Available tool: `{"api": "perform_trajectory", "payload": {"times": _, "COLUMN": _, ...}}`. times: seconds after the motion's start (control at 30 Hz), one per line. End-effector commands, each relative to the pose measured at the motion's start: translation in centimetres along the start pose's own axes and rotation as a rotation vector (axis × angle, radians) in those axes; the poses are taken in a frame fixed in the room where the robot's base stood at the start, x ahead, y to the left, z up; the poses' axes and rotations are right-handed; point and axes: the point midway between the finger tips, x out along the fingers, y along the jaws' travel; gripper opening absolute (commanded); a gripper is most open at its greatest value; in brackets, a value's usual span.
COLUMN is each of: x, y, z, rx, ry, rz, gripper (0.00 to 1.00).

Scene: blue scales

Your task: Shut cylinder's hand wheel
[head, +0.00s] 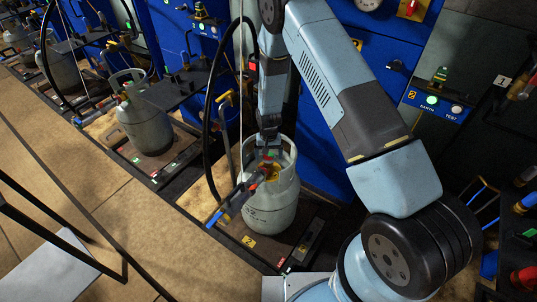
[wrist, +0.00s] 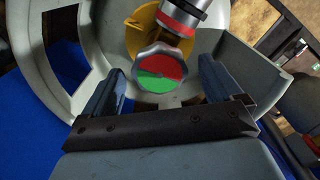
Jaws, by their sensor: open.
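The grey gas cylinder (head: 268,208) stands upright on a dark scale platform below my arm. Its hand wheel (wrist: 159,72), with a red and green face and a grey scalloped rim, shows in the wrist view inside the cylinder's collar (wrist: 45,60). My gripper (wrist: 160,85) is open, with one finger on each side of the wheel's lower part. Whether the fingers touch the wheel I cannot tell. In the head view my gripper (head: 269,150) is at the collar opening and hides most of the wheel. A yellow valve part (wrist: 130,40) sits behind the wheel.
A filling connector (wrist: 182,15) with a red ring is at the valve, and a black hose (head: 210,120) loops beside the cylinder. Another grey cylinder (head: 145,124) stands on a scale at the left. Blue panels (head: 320,130) stand behind. The brown floor (head: 60,170) at the left is mostly open.

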Motion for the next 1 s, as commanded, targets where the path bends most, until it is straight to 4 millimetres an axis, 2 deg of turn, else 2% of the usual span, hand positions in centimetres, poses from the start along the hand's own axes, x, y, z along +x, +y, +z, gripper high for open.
{"api": "perform_trajectory", "payload": {"times": 0.13, "x": -0.4, "y": 0.0, "z": 0.0, "rx": 0.000, "ry": -0.001, "rz": 0.000, "gripper": 0.92}}
{"api": "perform_trajectory", "payload": {"times": 0.27, "x": -1.7, "y": 0.0, "z": 0.0, "rx": 0.000, "ry": 0.001, "rz": 0.000, "gripper": 0.92}}
{"api": "perform_trajectory", "payload": {"times": 0.8, "x": -10.8, "y": 0.0, "z": -0.1, "rx": 0.000, "ry": 0.002, "rz": -0.001, "gripper": 0.92}}
{"api": "perform_trajectory", "payload": {"times": 1.0, "x": -12.9, "y": 0.0, "z": -0.1, "rx": 0.000, "ry": 0.001, "rz": 0.000, "gripper": 0.92}}
